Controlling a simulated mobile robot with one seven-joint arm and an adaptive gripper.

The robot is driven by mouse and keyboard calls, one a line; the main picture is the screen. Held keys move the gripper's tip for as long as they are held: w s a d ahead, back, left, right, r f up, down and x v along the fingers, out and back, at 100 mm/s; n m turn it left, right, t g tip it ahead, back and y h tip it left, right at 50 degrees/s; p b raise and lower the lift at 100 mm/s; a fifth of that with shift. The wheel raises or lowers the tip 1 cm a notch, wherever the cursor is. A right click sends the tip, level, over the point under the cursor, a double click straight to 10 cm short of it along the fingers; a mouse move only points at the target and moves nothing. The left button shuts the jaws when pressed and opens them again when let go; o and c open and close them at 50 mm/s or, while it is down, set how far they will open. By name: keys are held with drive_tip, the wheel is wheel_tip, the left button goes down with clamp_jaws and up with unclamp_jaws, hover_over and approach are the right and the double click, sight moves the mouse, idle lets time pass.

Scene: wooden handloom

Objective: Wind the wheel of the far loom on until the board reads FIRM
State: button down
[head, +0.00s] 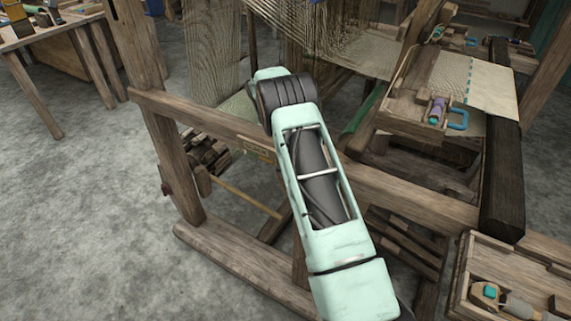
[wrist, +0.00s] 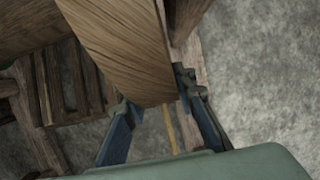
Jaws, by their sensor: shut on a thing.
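In the wrist view my gripper (wrist: 155,98) has its blue fingers on either side of a broad brown wooden piece (wrist: 125,45), closed on its lower end. I cannot tell whether this piece is part of the wheel. In the head view the gripper is hidden behind my pale green arm. The wooden loom (head: 400,190) fills the middle and right, with pale threads and cloth (head: 345,52) at the back. A small tan plate (head: 258,149) sits on its side rail; no writing on it is legible. No wheel shows clearly, and I see no FIRM reading.
A tray (head: 400,118) with a purple spool and blue clip stands at the right. Another tool tray (head: 462,275) is at lower right. A thin yellow rod (head: 245,199) runs low under the rail. A table (head: 60,30) stands at upper left. Grey floor (head: 80,210) is clear at left.

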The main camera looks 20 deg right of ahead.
drive_tip(key=c, duration=1.6)
unclamp_jaws()
drive_tip(key=v, duration=1.2)
